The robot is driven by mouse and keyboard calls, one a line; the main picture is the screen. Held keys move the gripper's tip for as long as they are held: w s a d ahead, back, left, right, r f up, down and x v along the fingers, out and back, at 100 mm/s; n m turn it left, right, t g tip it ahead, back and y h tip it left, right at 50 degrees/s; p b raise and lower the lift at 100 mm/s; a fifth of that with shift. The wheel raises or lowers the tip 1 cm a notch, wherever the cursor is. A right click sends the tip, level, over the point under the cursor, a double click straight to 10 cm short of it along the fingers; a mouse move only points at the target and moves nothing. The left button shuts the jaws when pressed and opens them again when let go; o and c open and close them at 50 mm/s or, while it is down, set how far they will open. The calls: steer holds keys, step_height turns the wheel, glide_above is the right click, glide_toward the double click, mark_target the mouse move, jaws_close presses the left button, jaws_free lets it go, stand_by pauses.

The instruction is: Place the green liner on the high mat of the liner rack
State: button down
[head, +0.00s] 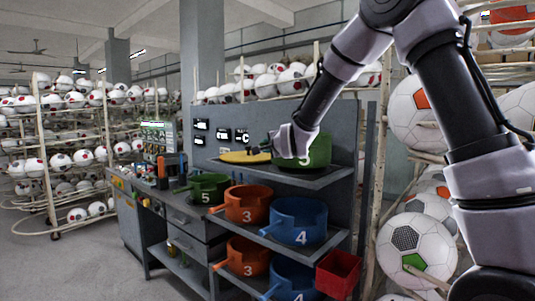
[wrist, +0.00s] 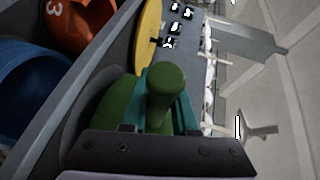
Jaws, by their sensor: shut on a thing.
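The green liner (head: 318,152) is a round pot-like piece with a handle, at the right part of the top shelf (head: 325,178) of the rack. Its handle (wrist: 165,88) sits between the fingers of my gripper (head: 272,146), which is shut on it. The liner looks upright and its base is at shelf level; I cannot tell whether it rests on the mat there. The liner's body (wrist: 118,108) also shows in the wrist view, partly behind the handle. The high mat under it is mostly hidden.
A flat yellow round piece (head: 243,157) lies left of the liner on the top shelf. Orange liners (head: 248,204) and blue liners (head: 299,221) stand on lower shelves. Another green liner (head: 208,187) is on the bench. A red bin (head: 338,273) hangs at the right.

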steer(key=shift+a+f, duration=0.15)
steer(key=shift+f, duration=1)
steer(key=c, duration=0.7)
jaws_free()
